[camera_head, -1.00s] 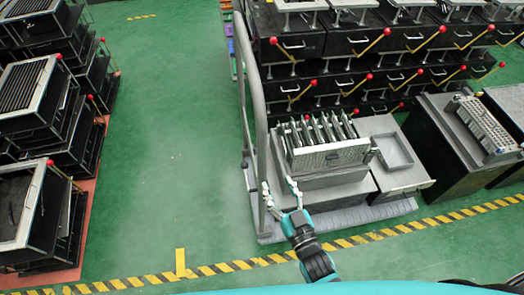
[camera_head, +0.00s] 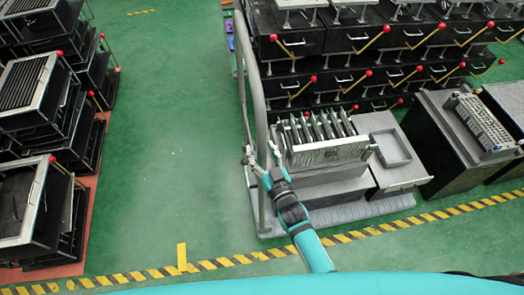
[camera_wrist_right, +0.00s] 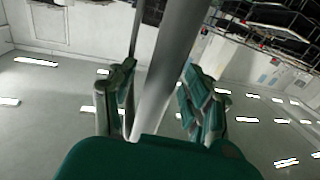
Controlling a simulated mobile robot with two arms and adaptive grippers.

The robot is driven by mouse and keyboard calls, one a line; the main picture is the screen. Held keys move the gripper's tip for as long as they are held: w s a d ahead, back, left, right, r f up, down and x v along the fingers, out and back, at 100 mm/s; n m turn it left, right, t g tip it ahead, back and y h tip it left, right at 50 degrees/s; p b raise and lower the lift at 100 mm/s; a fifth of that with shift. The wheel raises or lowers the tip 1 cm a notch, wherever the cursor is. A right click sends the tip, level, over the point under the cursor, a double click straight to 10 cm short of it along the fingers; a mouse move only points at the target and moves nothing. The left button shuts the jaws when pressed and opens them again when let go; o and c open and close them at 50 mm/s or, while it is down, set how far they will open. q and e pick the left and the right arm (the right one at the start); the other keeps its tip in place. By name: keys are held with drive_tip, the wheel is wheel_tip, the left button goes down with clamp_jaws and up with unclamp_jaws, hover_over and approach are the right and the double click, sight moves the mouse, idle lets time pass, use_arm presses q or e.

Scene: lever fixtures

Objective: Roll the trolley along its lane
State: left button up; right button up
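The trolley is a low grey platform (camera_head: 335,212) with a tall grey tubular handle (camera_head: 249,75) at its left end. It carries a grey block with a ribbed rack (camera_head: 322,140) and a shallow tray (camera_head: 390,150). My right gripper (camera_head: 261,152) is at the handle's near upright, with a finger on either side. In the right wrist view the upright (camera_wrist_right: 176,60) runs between the fingers of the gripper (camera_wrist_right: 160,66). The fingers look spread, with a gap on the left; contact on the right is unclear. My left gripper is out of view.
Black lever fixtures (camera_head: 365,40) with red-knobbed levers stand behind the trolley. More fixtures (camera_head: 45,100) are stacked at the left. A dark cabinet (camera_head: 445,150) stands right. A yellow-black floor stripe (camera_head: 215,264) crosses in front. The green floor (camera_head: 165,130) left of the trolley is clear.

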clamp_jaws()
drive_tip(key=shift+a+f, duration=0.1)
drive_tip(key=shift+f, duration=0.15)
idle(0.4)
